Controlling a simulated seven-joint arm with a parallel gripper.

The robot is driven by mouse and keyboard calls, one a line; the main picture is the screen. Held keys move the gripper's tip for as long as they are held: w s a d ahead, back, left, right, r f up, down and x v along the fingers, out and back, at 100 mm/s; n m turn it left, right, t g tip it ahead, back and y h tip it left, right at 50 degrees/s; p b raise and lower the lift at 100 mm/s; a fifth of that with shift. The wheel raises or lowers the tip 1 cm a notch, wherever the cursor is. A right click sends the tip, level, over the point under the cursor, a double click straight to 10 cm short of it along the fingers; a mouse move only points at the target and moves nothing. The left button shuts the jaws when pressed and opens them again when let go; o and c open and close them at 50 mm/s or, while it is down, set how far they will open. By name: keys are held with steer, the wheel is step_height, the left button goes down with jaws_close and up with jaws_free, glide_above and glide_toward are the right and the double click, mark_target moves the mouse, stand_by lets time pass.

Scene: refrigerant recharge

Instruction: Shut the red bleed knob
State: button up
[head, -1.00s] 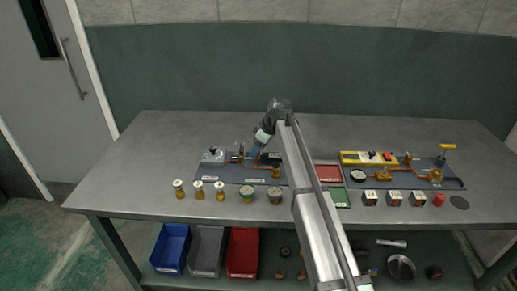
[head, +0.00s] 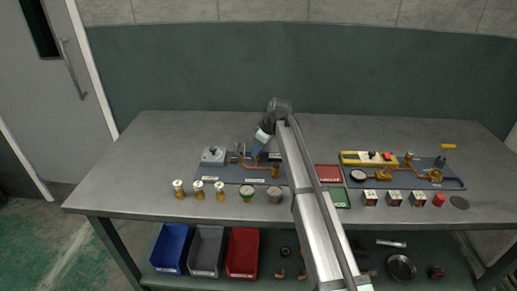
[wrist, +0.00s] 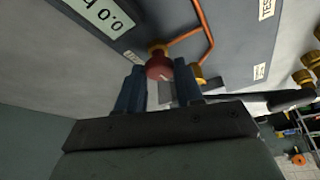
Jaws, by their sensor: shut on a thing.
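The red bleed knob (wrist: 159,68) sits on a brass fitting on the grey panel in the wrist view. My gripper (wrist: 160,78) has its two blue fingers on either side of the knob and is shut on it. In the head view my gripper (head: 257,154) is tilted down over the left panel (head: 205,176). The knob is hidden there behind the gripper.
A digital display (wrist: 105,15) and copper pipe (wrist: 203,30) lie close to the knob. A grey box (head: 213,156) stands on the panel's left. A red tray (head: 327,172) lies to the right.

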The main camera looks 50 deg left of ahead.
steer(key=m, duration=0.2)
steer(key=m+t, duration=0.1)
steer(key=shift+s+m+t, duration=0.2)
steer(key=shift+m+t, duration=0.1)
steer(key=shift+m, duration=0.1)
steer(key=m, duration=0.2)
steer(key=m+t, duration=0.1)
steer(key=m, duration=0.1)
steer(key=shift+s+m+t, duration=0.15)
steer(key=shift+m+t, duration=0.15)
steer(key=m, duration=0.2)
steer(key=m+t, duration=0.1)
steer(key=m, duration=0.1)
steer(key=shift+a+t+h, duration=0.15)
steer(key=shift+t+h, duration=0.15)
steer(key=m, duration=0.2)
steer(key=m+h, duration=0.1)
steer(key=m, duration=0.2)
steer(key=shift+s+a+t+h, duration=0.1)
steer(key=shift+s+t+h, duration=0.05)
steer(key=shift+t+h, duration=0.2)
steer(key=o, duration=1)
steer(key=shift+o, duration=0.2)
